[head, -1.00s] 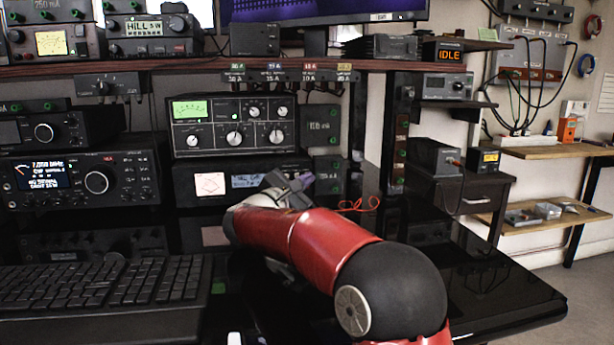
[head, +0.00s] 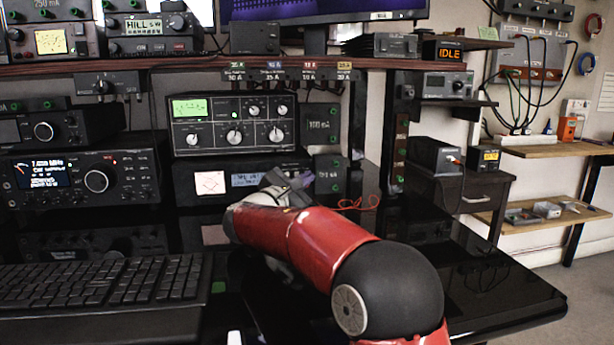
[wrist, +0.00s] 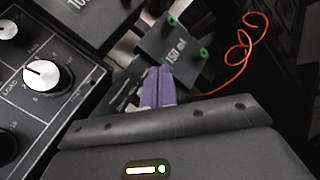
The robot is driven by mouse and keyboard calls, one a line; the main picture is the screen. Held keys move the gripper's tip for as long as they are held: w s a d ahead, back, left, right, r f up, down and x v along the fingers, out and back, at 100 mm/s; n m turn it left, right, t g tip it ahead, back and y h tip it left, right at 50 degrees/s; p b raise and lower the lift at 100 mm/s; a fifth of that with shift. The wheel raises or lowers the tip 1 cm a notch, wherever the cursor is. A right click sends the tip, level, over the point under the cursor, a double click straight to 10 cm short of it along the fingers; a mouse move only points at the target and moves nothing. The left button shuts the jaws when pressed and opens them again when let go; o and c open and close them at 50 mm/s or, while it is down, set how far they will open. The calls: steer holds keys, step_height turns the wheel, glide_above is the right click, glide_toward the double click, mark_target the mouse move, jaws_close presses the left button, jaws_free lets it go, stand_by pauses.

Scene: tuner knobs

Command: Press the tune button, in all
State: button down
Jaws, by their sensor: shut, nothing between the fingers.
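The tuner (head: 183,146) is a black panel with a green-lit meter and several white knobs, at the middle of the head view. Below it is a black unit (head: 185,195) with a lit cross-needle meter and a bluish display. My gripper (head: 303,181) is shut and empty in front of that unit's right part and hides some of it. In the wrist view its purple fingertips (wrist: 157,86) lie together, pointing toward a dark box (wrist: 168,52) marked 150 mA. A tuner knob (wrist: 42,76) shows at the left there. I cannot make out the tune button.
A loose red wire (head: 362,203) lies right of my gripper. A black keyboard (head: 95,285) is at the front left, and a radio (head: 80,180) stands behind it. The glossy black desk (head: 500,290) is clear at the right front.

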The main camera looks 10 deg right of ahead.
steer(key=shift+s, duration=0.55)
steer(key=shift+s+f+b, duration=0.1)
steer(key=shift+s+b, duration=1.5)
steer(key=shift+s, duration=0.9)
steer(key=shift+s, duration=0.1)
